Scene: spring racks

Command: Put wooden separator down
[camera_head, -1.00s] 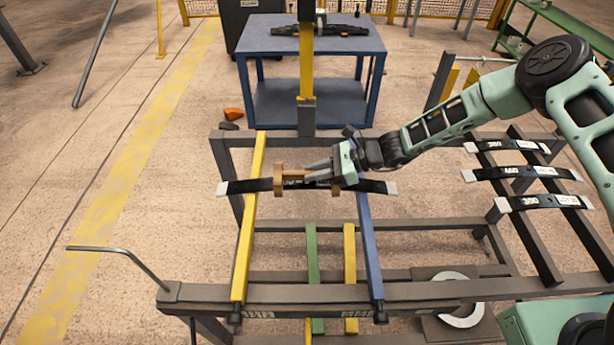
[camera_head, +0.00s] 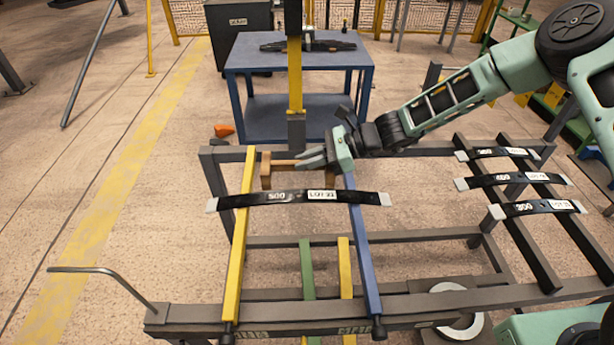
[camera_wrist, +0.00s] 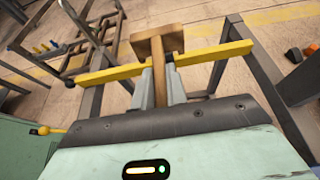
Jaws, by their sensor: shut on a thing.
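The wooden separator (camera_head: 266,171), a light wooden bar with a square plate at its end, is held in my gripper (camera_head: 310,160). In the wrist view the separator (camera_wrist: 157,41) lies lengthwise between the two grey fingers of the gripper (camera_wrist: 160,88), its plate beyond the tips. In the head view it is just behind the black leaf spring marked 500 (camera_head: 300,197), apart from it, near the rack's back beam. The fingers hide part of its bar. The spring lies across the yellow rail (camera_head: 239,240) and the blue rail (camera_head: 361,245).
Several shorter black springs (camera_head: 515,180) lie on the rack at the right. A blue table (camera_head: 250,57) with a dark spring stands behind. A yellow post (camera_head: 294,75) rises at the rack's back. An orange object (camera_head: 224,130) lies on the floor.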

